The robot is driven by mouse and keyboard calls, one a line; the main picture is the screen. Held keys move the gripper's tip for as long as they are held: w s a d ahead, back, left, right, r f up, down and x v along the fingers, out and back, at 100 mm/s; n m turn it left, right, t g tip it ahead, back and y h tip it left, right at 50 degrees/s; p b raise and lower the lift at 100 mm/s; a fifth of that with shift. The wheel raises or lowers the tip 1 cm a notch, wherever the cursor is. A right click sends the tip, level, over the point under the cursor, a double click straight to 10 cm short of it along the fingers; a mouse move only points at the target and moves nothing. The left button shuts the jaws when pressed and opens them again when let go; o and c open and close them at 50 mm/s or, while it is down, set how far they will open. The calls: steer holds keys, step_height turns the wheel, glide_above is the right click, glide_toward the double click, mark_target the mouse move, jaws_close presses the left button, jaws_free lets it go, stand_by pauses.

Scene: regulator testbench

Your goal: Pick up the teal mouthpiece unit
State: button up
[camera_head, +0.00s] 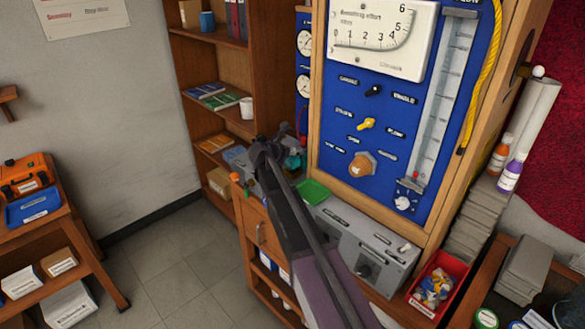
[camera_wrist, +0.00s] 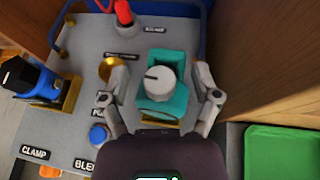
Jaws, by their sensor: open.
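The teal mouthpiece unit (camera_wrist: 172,108) stands on a grey panel in the wrist view, with a pale round knob with a dark line on top. My gripper (camera_wrist: 160,84) is open, with one finger on each side of the unit. The right finger looks close to its side; I cannot tell whether either finger touches it. In the head view a small part of the teal unit (camera_head: 292,162) shows just past my gripper (camera_head: 268,152), and the arm hides much of the spot.
The grey panel also bears a blue-and-black part (camera_wrist: 35,82) in a brass clamp, a red-handled part (camera_wrist: 123,12), a brass cup (camera_wrist: 110,69) and a blue cap (camera_wrist: 98,134). A green tray (camera_wrist: 285,150) lies at the right, beside a wooden wall (camera_wrist: 275,50).

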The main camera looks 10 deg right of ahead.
stand_by(0.4)
jaws_close()
steer(key=shift+r, duration=0.2)
step_height(320, 180, up, 10)
steer(key=p, duration=1)
steer(key=shift+f, duration=0.15)
stand_by(0.6)
